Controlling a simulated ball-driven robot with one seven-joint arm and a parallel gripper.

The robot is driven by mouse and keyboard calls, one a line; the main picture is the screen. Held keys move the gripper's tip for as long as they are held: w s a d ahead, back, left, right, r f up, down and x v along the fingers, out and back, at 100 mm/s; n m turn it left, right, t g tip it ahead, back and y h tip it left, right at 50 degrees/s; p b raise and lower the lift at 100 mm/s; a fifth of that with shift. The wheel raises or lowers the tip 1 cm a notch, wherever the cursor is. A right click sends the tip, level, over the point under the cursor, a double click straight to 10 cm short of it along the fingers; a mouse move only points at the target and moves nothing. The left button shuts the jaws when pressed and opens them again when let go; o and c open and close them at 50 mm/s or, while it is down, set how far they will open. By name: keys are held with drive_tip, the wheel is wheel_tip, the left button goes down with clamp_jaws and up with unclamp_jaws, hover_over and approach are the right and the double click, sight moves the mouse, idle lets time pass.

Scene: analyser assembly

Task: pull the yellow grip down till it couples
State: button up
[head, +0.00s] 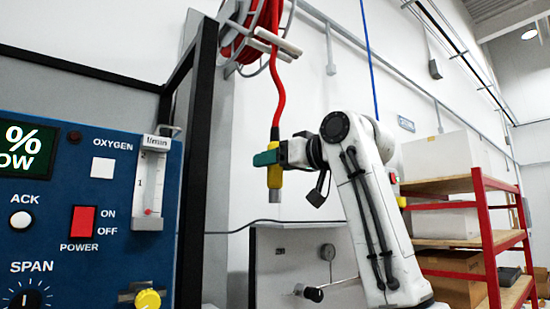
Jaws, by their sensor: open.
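The yellow grip (275,178) hangs at the lower end of a red hose (279,95) in the middle of the head view. It is upright, with a short grey metal end pointing down below it. My gripper (267,158) is level with the grip's upper half, reaching in from the right. A teal finger covers part of the grip. The jaws are open; the far finger is hidden, and I cannot tell whether they touch the grip. The grip hangs in the air above a grey panel. I cannot make out the mating coupling.
A blue analyser panel (100,195) with knobs and a flow tube stands at the left, beside a black frame post (199,120). A red shelf rack (485,225) with boxes stands right.

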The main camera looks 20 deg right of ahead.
clamp_jaws()
idle(0.6)
